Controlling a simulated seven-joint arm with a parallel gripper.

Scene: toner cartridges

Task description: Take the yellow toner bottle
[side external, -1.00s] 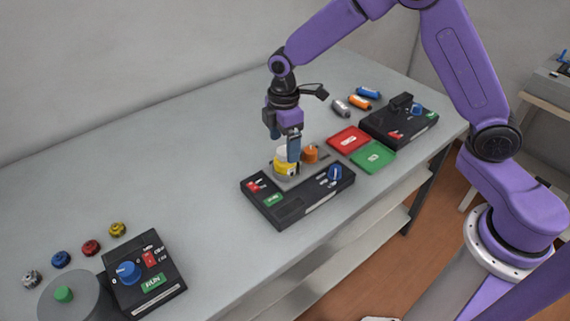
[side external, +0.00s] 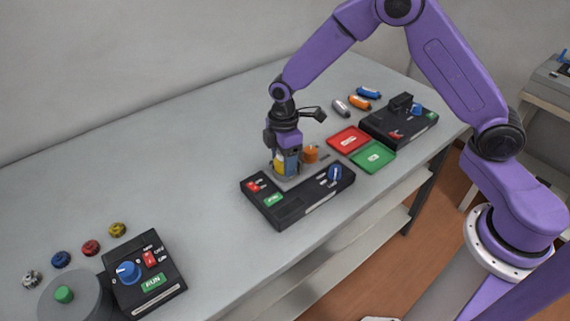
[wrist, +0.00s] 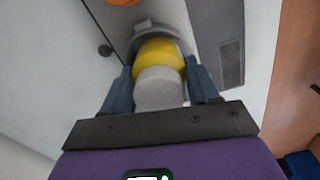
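The yellow toner bottle (wrist: 160,52) stands upright, with a pale grey cap (wrist: 160,90) pointing towards the wrist camera. In the side view only a patch of its yellow body (side external: 279,167) shows beside my gripper (side external: 286,168). My gripper is lowered over the bottle, pointing down. In the wrist view its two blue fingers (wrist: 160,75) stand on either side of the bottle, close to its body. I see no clear squeeze on it, and contact is hard to tell. The bottle's base sits in a grey round holder (wrist: 143,32).
A black panel (side external: 290,205) with a blue knob lies directly in front. An orange piece (side external: 310,154) stands close to the right. Red (side external: 349,139) and green (side external: 373,156) trays and another black unit (side external: 390,125) lie farther right. The table's left middle is clear.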

